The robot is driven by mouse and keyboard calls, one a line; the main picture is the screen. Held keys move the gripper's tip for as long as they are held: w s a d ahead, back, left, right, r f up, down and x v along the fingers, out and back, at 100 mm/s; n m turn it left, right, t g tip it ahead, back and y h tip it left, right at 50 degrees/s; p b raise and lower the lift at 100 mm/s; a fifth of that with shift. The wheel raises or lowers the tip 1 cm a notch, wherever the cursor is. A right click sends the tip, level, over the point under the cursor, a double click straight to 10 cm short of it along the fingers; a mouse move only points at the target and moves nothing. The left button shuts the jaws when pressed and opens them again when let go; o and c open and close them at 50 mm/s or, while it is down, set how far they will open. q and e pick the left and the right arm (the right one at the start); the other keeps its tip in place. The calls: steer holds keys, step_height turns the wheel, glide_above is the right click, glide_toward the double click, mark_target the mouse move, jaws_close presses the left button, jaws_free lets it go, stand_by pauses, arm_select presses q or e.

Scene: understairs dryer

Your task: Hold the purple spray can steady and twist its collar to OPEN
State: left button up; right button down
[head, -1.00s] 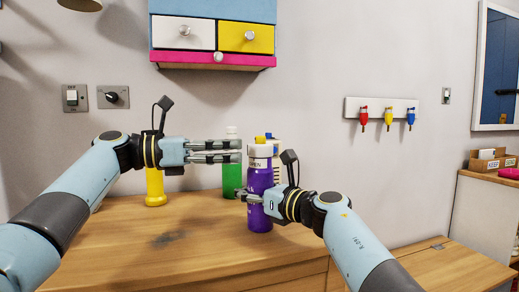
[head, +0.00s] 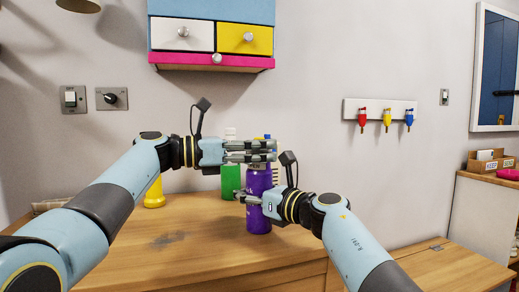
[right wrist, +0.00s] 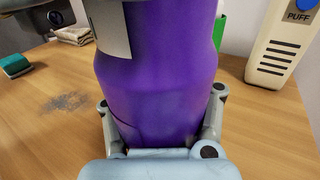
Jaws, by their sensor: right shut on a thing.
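The purple spray can (head: 258,212) stands upright on the wooden worktop. My right gripper (head: 246,197) is shut on its lower body from the right; in the right wrist view the can (right wrist: 155,80) sits between the two fingers (right wrist: 160,130). My left gripper (head: 262,151) is level with the can's top, fingers pointing right and apart, one above the other in the picture. They cover the can's collar, so I cannot tell whether they touch it. A bit of the can's lettering shows just under the fingers.
A green bottle (head: 231,181) stands close behind the can, left of it. A white PUFF bottle (right wrist: 284,42) stands behind it too. A yellow bottle (head: 154,192) is under my left arm. A small drawer unit (head: 212,62) hangs above. The worktop's front left is clear.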

arm_select(q)
steer(key=shift+c, duration=1.1)
steer(key=shift+n+t+y, duration=1.1)
steer(key=shift+n+t, duration=0.5)
steer(key=shift+t, duration=0.7)
steer(key=o, duration=0.9)
steer(key=shift+a, duration=0.1)
steer(key=v, duration=1.1)
steer(key=shift+s+a, duration=0.15)
steer(key=shift+a, duration=0.2)
